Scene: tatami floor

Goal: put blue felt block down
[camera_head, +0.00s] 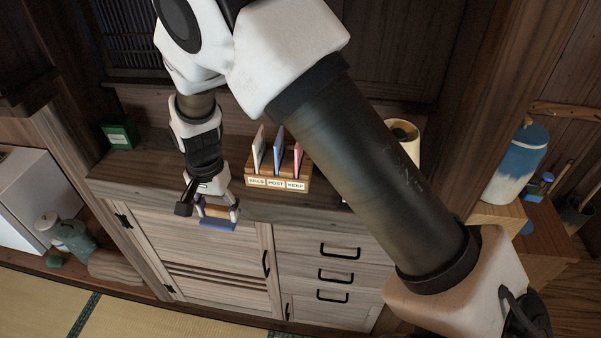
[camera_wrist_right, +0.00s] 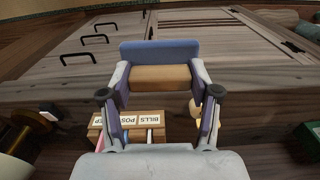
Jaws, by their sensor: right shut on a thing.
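The blue felt block (camera_head: 217,223) has a wooden body with a blue felt side. It also shows large in the right wrist view (camera_wrist_right: 160,50). My right gripper (camera_head: 218,209) is shut on it, one finger at each end, with the wooden part between the fingertips. In the head view the block shows against the upper part of the cabinet door, by the front edge of the cabinet top (camera_head: 145,171). I cannot tell whether it touches anything besides my fingers. My left gripper is not in view.
A wooden sorter (camera_head: 277,184) labelled BILLS, POST, KEEP holds coloured cards right of the gripper. A green box (camera_head: 119,135) stands at the back left of the top. A cream roll (camera_head: 404,131) stands right, partly behind my arm. The top between green box and gripper is clear.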

